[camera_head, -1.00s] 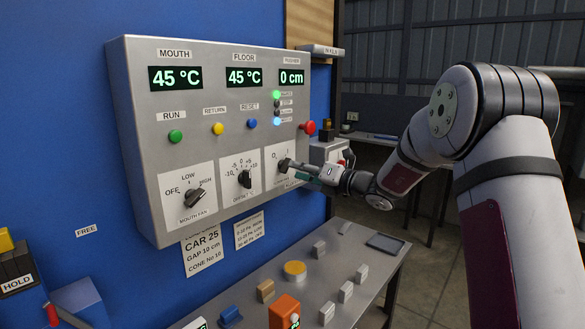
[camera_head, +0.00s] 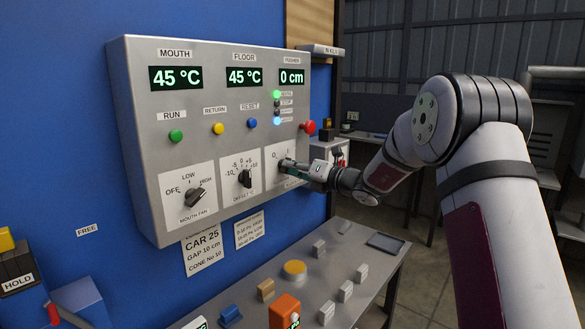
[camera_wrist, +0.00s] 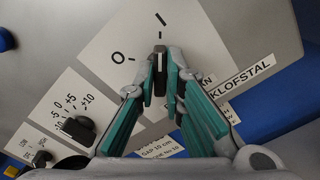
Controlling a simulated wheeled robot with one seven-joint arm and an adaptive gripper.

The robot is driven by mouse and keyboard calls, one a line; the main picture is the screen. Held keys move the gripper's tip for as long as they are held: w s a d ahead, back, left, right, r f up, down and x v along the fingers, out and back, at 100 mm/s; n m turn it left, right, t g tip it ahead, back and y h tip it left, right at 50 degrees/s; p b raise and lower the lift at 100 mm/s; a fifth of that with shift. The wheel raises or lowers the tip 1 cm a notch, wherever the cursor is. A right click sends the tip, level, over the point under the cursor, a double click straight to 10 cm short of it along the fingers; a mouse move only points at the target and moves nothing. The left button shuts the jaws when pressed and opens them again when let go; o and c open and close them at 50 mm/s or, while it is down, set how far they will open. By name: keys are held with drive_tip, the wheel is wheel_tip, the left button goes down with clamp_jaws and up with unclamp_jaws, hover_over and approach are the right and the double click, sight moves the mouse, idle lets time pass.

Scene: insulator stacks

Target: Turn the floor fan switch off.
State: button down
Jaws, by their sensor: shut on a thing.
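The floor fan switch (camera_wrist: 160,61) is a dark knob on a white plate marked O and I, at the lower right of the grey control panel (camera_head: 140,95). In the wrist view it lies upright in line with the I mark, with O off to its left. My gripper (camera_wrist: 160,80) has its two teal-padded fingers closed around the knob, one on each side. In the head view my gripper (camera_head: 290,164) reaches the panel from the right and hides much of the switch. The label below the switch is partly covered.
The offset knob (camera_head: 244,178) and mouth fan knob (camera_head: 194,197) sit left of the switch. A red button (camera_head: 308,127) is just above right. A bench (camera_head: 345,240) with several small blocks stands below the panel.

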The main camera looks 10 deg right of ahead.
drive_tip(key=shift+n+b, duration=0.3)
drive_tip(key=shift+n, duration=0.1)
drive_tip(key=n+b, duration=1.5)
drive_tip(key=b, duration=0.2)
drive_tip(key=shift+f, duration=0.1)
drive_tip(key=c, duration=1.7)
unclamp_jaws()
drive_tip(key=shift+a, duration=0.1)
